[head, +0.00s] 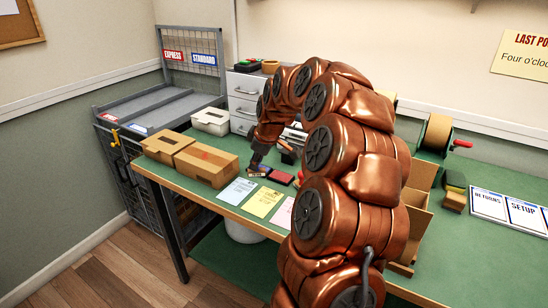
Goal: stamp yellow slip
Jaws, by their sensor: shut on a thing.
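The yellow slip (263,202) lies flat on the green bench near its front edge, between a pale blue slip (237,191) and a pink slip (282,213). My gripper (257,168) is behind the slips, low over the bench at the left end of a blue ink pad (266,170). It is shut on a small stamp (256,174), of which only a tan lower part shows. I cannot tell whether the stamp touches the pad. A red ink pad (281,177) lies just right of the blue one.
Two cardboard boxes (207,165) stand left of the slips. A white bin (210,121) and grey drawers (243,98) are behind. My arm hides much of the middle bench. A tape roll (437,132) and white boards (507,211) are at the right.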

